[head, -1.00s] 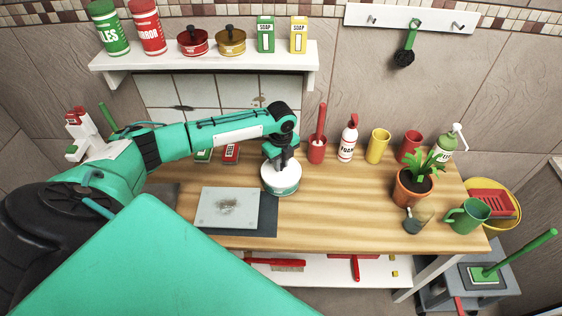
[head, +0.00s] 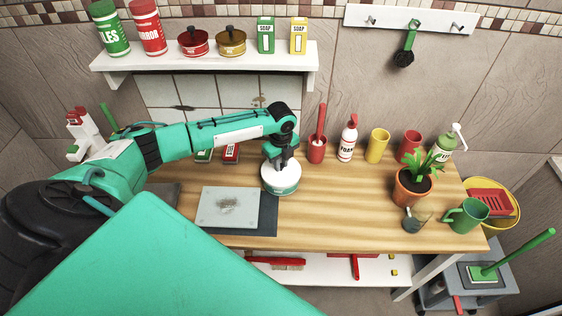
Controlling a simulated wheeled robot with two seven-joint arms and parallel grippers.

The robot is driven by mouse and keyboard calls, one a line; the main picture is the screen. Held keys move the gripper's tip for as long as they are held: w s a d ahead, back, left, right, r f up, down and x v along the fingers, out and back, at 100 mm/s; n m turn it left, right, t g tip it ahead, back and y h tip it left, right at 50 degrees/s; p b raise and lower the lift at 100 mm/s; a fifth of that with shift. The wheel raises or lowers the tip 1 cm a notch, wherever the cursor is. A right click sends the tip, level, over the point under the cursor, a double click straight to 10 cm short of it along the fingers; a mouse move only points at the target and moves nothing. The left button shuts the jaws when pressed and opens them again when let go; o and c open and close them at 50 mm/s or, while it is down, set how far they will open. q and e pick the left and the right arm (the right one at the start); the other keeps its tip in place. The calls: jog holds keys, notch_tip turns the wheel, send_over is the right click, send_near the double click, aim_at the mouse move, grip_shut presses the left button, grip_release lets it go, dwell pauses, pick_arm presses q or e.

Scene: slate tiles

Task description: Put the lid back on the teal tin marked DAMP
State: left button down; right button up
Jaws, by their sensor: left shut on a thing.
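The teal tin (head: 285,190) stands on the wooden bench near its middle, beside the glass plate. Its white lid (head: 270,172) is on top of it and looks level. My left gripper (head: 282,161) comes down from above and is shut on the lid at its top centre, where the fingers hide the grip. I cannot tell whether the lid is fully seated on the rim. The tin's marking is too small to read. My right gripper is not in view.
The glass plate (head: 228,207) lies on a dark mat left of the tin. A red cup (head: 317,151) with a brush, a foam bottle (head: 348,139) and a yellow cup (head: 378,146) stand behind to the right. A potted plant (head: 410,188) stands farther right. The bench between is clear.

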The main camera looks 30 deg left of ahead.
pick_arm(q)
jog(key=shift+f, duration=0.15)
dwell(0.7)
jog(key=shift+p, duration=0.55)
dwell(0.4)
jog(key=c, duration=1.2)
grip_release()
jog(key=shift+c, duration=0.2)
jog(key=shift+o, duration=0.5)
jog(key=o, duration=0.3)
jog(key=shift+o, duration=0.4)
